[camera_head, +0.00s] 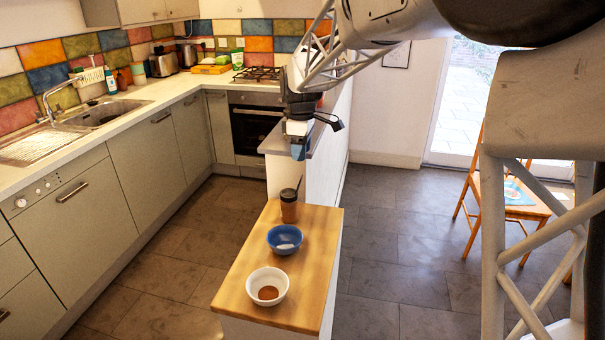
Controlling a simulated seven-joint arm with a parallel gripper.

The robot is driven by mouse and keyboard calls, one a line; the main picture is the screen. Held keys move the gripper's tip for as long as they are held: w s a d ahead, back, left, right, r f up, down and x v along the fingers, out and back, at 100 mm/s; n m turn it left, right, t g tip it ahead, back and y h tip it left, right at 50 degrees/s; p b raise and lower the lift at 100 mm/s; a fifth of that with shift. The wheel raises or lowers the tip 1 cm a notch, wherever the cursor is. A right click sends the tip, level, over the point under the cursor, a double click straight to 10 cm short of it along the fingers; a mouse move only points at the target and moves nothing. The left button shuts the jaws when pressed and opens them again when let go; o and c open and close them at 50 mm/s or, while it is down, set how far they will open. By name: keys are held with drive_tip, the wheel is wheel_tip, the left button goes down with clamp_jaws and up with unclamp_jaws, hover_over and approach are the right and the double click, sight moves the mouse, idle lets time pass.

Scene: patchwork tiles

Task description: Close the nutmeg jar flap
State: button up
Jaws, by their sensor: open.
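A brown jar (289,210) with a dark top stands upright at the far end of the wooden counter; I take it to be the nutmeg jar. A thin dark piece (299,183) sticks up at its right rim and looks like the flap, standing raised. My gripper (298,152) hangs above and slightly behind the jar in the picture, apart from it. It is open and no object shows in it. The fingertips are small, and the exact gap to the flap is hard to tell.
A blue bowl (272,238) with white contents and a white bowl (254,291) with brown powder stand in front of the jar on the wooden counter (315,250). A low wall (325,150) rises behind the counter. Wooden chairs (480,190) stand at the right.

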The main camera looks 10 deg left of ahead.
idle(0.3)
drive_tip(key=shift+f, duration=3.9)
clamp_jaws()
